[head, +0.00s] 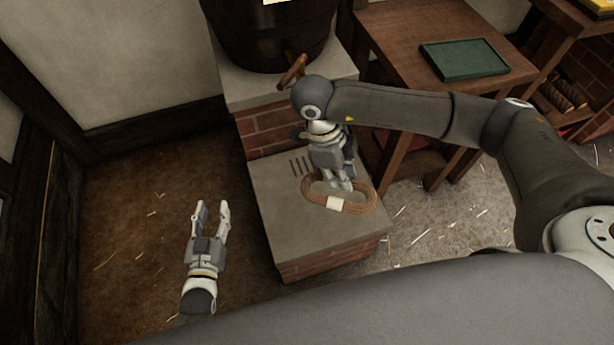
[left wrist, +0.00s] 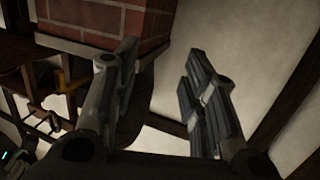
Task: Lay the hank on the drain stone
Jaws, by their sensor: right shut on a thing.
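The hank (head: 360,207) is an oval coil of brown rope with a white band, in the head view. My right gripper (head: 341,187) is shut on the hank's far side and points down over the drain stone. The drain stone (head: 290,220) is a grey slab with dark slots on a brick base. The hank is over its right part; I cannot tell whether it touches the slab. My left gripper (head: 212,207) is open and empty, left of the stone above the brown floor. Its spread fingers also show in the left wrist view (left wrist: 165,85).
A dark barrel (head: 250,40) with a wooden tap (head: 292,71) stands on a higher stone ledge behind the drain stone. A wooden table (head: 400,35) with a green tray (head: 464,59) is at the back right. The slab's left and front parts are clear.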

